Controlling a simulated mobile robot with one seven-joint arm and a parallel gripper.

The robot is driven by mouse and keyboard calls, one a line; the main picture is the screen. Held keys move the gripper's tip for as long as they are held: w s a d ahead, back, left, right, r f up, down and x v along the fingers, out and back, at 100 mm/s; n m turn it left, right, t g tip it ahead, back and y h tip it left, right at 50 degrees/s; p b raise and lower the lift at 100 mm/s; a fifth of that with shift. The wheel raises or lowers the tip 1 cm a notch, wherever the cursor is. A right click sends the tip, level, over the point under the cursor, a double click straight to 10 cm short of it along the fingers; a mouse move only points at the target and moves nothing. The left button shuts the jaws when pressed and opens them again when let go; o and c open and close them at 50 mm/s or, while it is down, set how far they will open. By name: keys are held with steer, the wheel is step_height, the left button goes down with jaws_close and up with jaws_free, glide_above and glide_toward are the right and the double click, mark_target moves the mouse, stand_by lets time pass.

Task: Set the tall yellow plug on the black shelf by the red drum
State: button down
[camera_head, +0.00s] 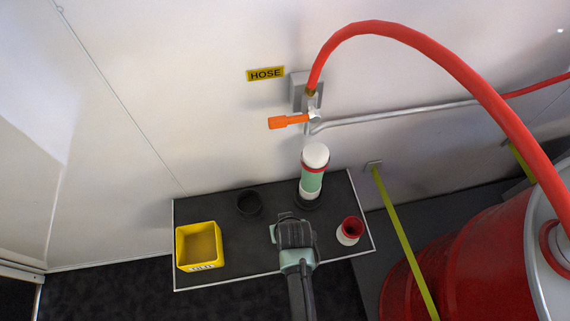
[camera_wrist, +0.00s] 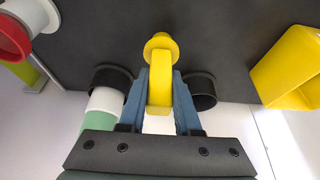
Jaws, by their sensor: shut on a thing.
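My gripper (camera_head: 294,235) is over the front middle of the black shelf (camera_head: 270,262), left of the red drum (camera_head: 450,255). In the wrist view my gripper (camera_wrist: 162,80) has its blue fingers shut on the tall yellow plug (camera_wrist: 159,44). The plug has a round, wider flange at its far end, which points at the dark shelf surface (camera_wrist: 225,35). I cannot tell whether the plug touches the shelf. In the head view the plug is hidden behind my gripper.
A yellow box (camera_head: 183,249) stands on the shelf's left. A black ring (camera_head: 248,204) and a green-and-white cylinder (camera_head: 312,180) are behind my gripper. A white cup with red rim (camera_head: 348,236) is close on its right. A red hose (camera_head: 410,38) arches above right.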

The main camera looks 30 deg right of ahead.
steer(key=c, duration=0.6)
jaws_free()
steer(key=shift+r, duration=0.3)
steer(key=p+v, duration=0.2)
steer(key=v, duration=0.9)
steer(key=shift+s+r+p, duration=0.25)
steer(key=shift+s+p, duration=0.05)
steer(key=shift+p, duration=0.1)
steer(key=shift+a, duration=0.1)
